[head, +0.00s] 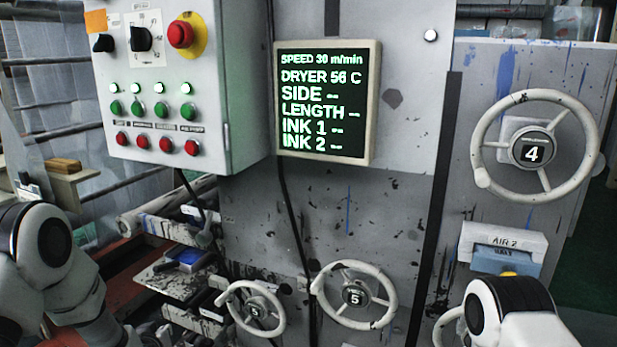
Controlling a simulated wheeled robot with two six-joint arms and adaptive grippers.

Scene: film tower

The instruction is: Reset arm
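My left arm comes in at the lower left of the head view, white with black joint caps; its gripper is not in the picture. My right arm shows at the lower right, in front of the machine; its gripper is not in the picture either. The control box (235,75) hangs at the upper left with a red emergency knob (180,34), black rotary switches, and rows of green and red buttons. The display (322,103) reads speed 30 m/min and dryer 56 C, with dashes for side, length and both inks.
A large white handwheel (481,176) marked 4 is at the right. Two smaller handwheels (320,283) (232,300) sit low in the middle. A box labelled AIR 2 (503,241) is above my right arm. Paint-stained shelves (150,272) stand at the lower left.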

